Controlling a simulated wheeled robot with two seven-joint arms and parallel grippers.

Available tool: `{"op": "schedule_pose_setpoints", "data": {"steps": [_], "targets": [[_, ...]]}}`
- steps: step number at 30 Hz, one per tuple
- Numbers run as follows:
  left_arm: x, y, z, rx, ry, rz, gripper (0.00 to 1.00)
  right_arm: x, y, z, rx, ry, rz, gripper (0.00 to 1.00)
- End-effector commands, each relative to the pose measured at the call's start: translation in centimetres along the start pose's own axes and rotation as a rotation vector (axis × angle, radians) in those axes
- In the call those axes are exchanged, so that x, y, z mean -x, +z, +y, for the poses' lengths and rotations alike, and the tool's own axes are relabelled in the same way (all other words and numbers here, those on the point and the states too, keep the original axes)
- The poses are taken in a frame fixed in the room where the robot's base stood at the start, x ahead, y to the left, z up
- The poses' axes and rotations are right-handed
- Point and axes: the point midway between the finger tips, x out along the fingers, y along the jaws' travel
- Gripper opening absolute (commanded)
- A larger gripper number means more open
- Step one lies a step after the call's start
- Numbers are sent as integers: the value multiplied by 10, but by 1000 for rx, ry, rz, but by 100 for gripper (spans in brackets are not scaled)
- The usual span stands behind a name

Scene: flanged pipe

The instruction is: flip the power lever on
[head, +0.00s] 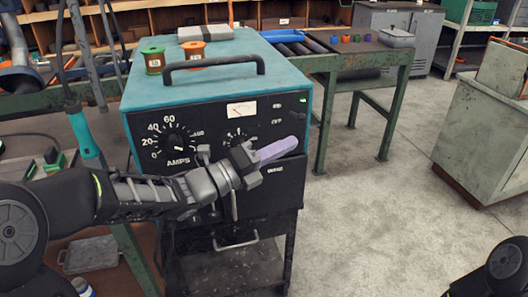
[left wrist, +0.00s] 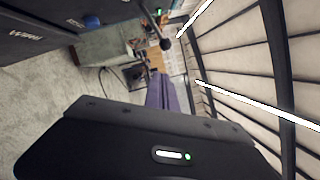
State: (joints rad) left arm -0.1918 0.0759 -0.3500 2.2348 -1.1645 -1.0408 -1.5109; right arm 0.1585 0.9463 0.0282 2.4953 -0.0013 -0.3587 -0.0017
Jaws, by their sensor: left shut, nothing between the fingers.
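The power source (head: 215,95) is a teal box with a black front panel, bearing ON and OFF labels at the panel's upper right. The lever (left wrist: 165,44) shows in the left wrist view as a thin dark rod with a round knob, beyond my fingers and slightly above them in the picture. In the head view it is too dark to make out clearly. My left gripper (head: 278,150) is shut and empty, its lavender fingers pointing right in front of the panel, below the labels. The fingers also show in the left wrist view (left wrist: 166,93). My right gripper is out of view.
The panel also carries an AMPS dial (head: 177,143), a smaller dial and a meter (head: 241,110). Two wire spools (head: 154,61) and a handle (head: 213,66) are on top. A green bench (head: 385,58) stands behind right. Floor to the right is open, up to a grey cabinet (head: 483,135).

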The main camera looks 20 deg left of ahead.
Motion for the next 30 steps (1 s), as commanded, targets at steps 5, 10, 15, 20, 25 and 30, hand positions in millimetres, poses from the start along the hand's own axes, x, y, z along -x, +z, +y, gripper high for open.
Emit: {"op": "schedule_pose_setpoints", "data": {"steps": [5,10,15,20,25,30], "targets": [[-24,16,-2,0,1,0,0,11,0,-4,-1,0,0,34],[-35,26,-1,0,1,0,0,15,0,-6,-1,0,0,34],[-37,29,0,0,0,-1,0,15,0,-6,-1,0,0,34],[-36,28,0,0,0,-1,0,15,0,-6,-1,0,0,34],[-38,30,1,-3,-1,-1,0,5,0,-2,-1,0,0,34],[-43,39,-4,-4,-2,-2,0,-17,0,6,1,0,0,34]]}}
